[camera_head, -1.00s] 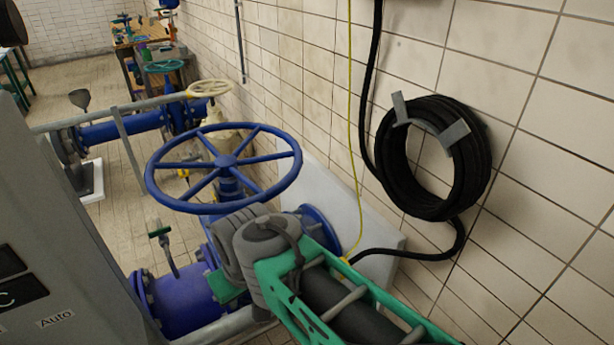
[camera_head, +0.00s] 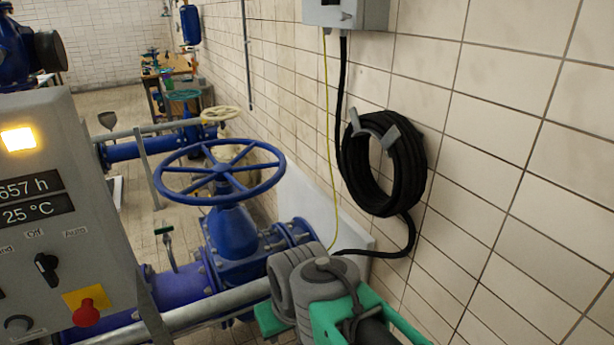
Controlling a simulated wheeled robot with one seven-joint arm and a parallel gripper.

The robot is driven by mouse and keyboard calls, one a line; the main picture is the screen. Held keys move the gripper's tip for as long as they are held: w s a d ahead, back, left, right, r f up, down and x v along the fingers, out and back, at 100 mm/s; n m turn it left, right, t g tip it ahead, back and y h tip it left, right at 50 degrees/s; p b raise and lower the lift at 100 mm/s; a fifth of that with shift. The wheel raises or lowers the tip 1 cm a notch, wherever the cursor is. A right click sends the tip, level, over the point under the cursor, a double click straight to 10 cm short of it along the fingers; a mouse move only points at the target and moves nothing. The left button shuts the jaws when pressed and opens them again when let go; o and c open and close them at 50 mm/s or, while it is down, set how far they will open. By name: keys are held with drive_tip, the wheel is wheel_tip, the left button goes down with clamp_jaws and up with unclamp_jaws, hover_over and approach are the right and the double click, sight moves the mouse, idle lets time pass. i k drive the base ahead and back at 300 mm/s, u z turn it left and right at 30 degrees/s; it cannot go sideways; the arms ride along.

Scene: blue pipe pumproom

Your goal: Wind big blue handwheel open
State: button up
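The big blue handwheel (camera_head: 222,174) is a spoked wheel lying nearly flat on top of a blue valve body (camera_head: 232,232). The valve sits in a blue pipe line (camera_head: 180,287) beside the tiled wall. My arm shows at the bottom centre as grey rounded joints and green framing, below and to the right of the wheel. No part of it touches the wheel in this view. My gripper's fingers do not show, so its opening cannot be seen.
A grey control cabinet (camera_head: 55,225) with a red knob stands close at left. A grey pipe (camera_head: 215,306) crosses low in front of the valve. A black hose coil (camera_head: 385,170) hangs on the right wall.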

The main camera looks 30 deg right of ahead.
sight(221, 171)
drive_tip(key=z, duration=0.55)
drive_tip(key=i, duration=0.95)
drive_tip(key=u, duration=0.95)
